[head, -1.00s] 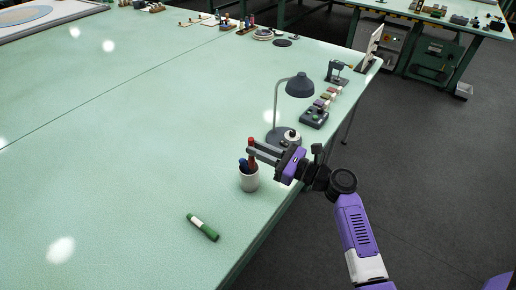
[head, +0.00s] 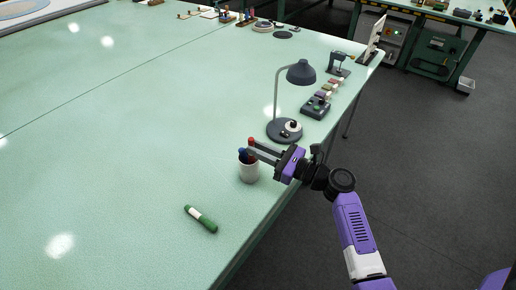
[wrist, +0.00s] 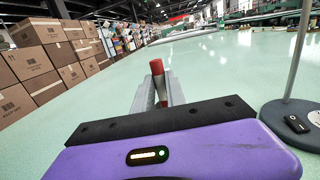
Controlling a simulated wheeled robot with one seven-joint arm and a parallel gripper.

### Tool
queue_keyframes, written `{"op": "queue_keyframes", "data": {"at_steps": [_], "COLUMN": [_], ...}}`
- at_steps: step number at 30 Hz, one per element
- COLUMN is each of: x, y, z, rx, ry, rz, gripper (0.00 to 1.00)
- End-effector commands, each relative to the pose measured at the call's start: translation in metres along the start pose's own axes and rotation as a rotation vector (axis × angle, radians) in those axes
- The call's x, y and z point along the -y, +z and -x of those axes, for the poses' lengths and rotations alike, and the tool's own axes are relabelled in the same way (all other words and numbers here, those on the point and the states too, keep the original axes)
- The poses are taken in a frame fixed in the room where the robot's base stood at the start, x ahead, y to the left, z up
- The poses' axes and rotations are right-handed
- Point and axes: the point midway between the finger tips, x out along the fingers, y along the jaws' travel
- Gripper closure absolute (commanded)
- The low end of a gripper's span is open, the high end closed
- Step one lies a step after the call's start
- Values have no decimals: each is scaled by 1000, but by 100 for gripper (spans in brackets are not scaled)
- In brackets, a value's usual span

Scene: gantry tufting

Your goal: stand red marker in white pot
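The white pot (head: 249,172) stands upright near the table's right edge. A blue marker (head: 242,154) leans in it. The red marker (head: 251,141) is upright at the pot, its red end showing above the rim and its lower part hidden by the fingers and the pot. My gripper (head: 254,148) reaches in from the right just above the rim, its fingers shut around the red marker.
A green marker with a white band (head: 201,218) lies on the table in front of the pot. A dark desk lamp (head: 285,130) stands close behind the gripper. A control box (head: 315,108) is beyond it. The left of the table is clear.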

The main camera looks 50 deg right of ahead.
Motion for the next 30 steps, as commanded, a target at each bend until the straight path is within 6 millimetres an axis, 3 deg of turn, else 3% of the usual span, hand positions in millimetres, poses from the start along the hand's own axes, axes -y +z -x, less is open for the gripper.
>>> {"op": "queue_keyframes", "data": {"at_steps": [1, 3, 4, 14, 30], "x": [0, 0, 0, 0, 0], "y": [0, 0, 0, 0, -1], "z": [0, 0, 0, 3, 74], "rx": [0, 0, 0, 0, -1], "ry": [0, 0, 0, -1, -1], "rz": [0, 0, 0, 0, 0], "gripper": [74, 61, 59, 59, 59]}}
